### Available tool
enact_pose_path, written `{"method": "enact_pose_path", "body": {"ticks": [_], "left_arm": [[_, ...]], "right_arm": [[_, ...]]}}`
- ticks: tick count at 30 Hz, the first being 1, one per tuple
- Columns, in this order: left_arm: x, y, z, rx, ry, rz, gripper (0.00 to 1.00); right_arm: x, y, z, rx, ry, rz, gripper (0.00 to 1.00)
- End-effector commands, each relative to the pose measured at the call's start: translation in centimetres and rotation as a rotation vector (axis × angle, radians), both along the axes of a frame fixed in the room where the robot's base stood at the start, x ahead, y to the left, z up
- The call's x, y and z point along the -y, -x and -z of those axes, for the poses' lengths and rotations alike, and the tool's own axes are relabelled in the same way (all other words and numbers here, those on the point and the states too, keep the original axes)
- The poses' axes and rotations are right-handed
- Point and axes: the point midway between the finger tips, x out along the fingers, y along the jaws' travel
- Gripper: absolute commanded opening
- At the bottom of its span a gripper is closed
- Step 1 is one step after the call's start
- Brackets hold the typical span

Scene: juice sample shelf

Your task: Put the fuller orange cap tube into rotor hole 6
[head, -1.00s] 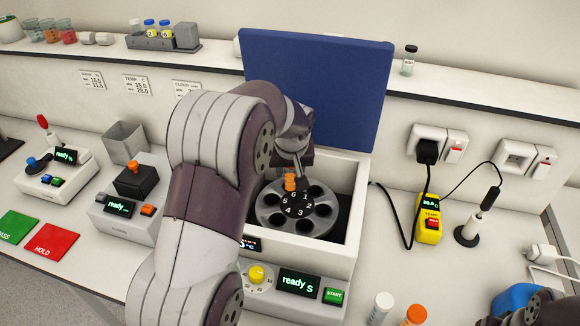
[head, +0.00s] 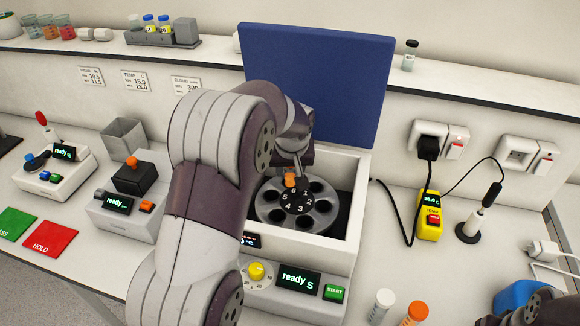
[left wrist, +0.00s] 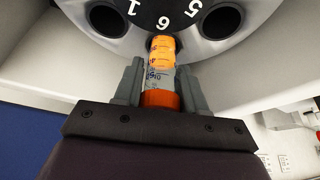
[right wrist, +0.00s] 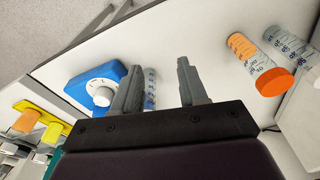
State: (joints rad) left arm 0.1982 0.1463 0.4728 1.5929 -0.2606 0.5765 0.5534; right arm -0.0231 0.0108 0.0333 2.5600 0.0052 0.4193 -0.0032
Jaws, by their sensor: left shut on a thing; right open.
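My left gripper (left wrist: 160,88) is shut on an orange-capped tube (left wrist: 161,65) holding orange liquid. The cap (left wrist: 161,100) is between the fingers, and the tube's far end meets the rotor (left wrist: 205,40) at the number 6. The tube covers hole 6, so I cannot tell how deep its end sits. In the head view the orange cap (head: 290,180) shows at the rotor's (head: 300,226) back edge, under my left gripper. My right gripper (right wrist: 157,75) is open and empty. Another orange-capped tube (right wrist: 245,50) stands to its right in the right wrist view.
The centrifuge's blue lid (head: 320,85) is open behind the rotor; its white walls (head: 352,200) surround it. The other orange-capped tube (head: 415,312) and a white-capped tube (head: 381,304) stand at front right. A yellow temperature device (head: 430,218) with cables is farther right.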

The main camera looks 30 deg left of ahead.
Motion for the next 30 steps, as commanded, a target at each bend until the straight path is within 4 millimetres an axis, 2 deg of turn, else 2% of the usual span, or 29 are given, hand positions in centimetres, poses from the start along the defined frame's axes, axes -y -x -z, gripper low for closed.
{"method": "enact_pose_path", "body": {"ticks": [23, 30], "left_arm": [[0.0, 0.0, 1.9, -0.002, 0.000, 0.000, 0.10], [0.0, 0.2, 1.3, -0.008, 0.001, 0.000, 0.10]], "right_arm": [[0.0, 0.0, 1.5, 0.000, 0.000, 0.000, 0.43], [0.0, 0.0, 0.8, 0.000, 0.000, 0.000, 0.43]]}}
